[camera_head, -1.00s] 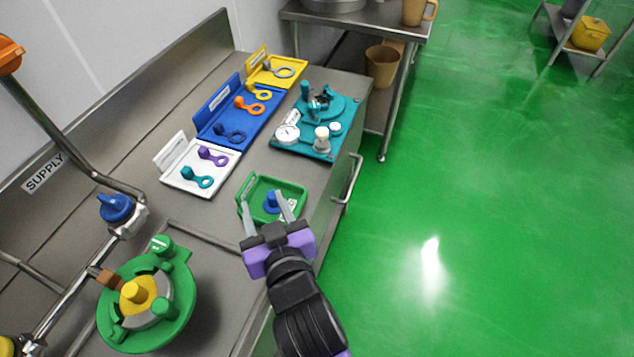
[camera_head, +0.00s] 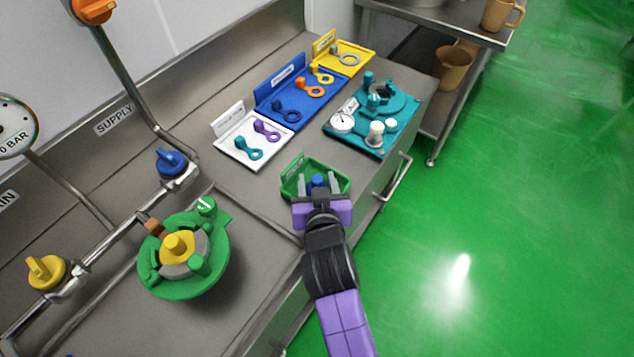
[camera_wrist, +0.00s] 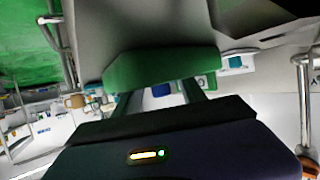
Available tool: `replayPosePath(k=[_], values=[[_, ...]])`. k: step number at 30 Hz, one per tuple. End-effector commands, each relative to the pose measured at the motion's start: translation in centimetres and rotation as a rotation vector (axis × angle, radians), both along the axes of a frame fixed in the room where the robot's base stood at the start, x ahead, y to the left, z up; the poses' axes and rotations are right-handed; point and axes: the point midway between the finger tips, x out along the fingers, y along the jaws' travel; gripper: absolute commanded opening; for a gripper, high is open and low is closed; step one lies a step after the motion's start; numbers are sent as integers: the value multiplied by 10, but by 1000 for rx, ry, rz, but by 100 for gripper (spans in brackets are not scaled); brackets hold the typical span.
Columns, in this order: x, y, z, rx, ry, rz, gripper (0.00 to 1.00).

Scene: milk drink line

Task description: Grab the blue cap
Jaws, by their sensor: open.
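The blue cap (camera_head: 318,181) sits in a small green tray (camera_head: 291,170) on the steel bench. My gripper (camera_head: 318,188) is open over the near side of the tray, with a finger on each side of the cap in the head view. Whether the fingers touch the cap cannot be told. In the wrist view a small blue patch, likely the cap (camera_wrist: 161,90), shows between the two fingers, beyond a green tray wall (camera_wrist: 160,68). The cap's lower part is hidden.
A teal fixture with a gauge (camera_head: 372,118) stands behind the tray. White (camera_head: 228,158), blue (camera_head: 262,112) and yellow (camera_head: 335,47) trays hold coloured ring tags. A green round fitting (camera_head: 160,285) and pipes with valve handles are at left. Bench around the tray is clear.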

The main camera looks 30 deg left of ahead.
Motion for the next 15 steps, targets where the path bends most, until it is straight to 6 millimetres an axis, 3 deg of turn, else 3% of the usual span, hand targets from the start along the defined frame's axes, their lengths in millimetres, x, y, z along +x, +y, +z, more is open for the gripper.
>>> replayPosePath(k=[7, 14, 15], values=[[1, 0, -1, -1, 1, 0, 46], [0, 0, -1, -1, 1, 0, 1], [0, 0, -1, -1, 1, 0, 0]])
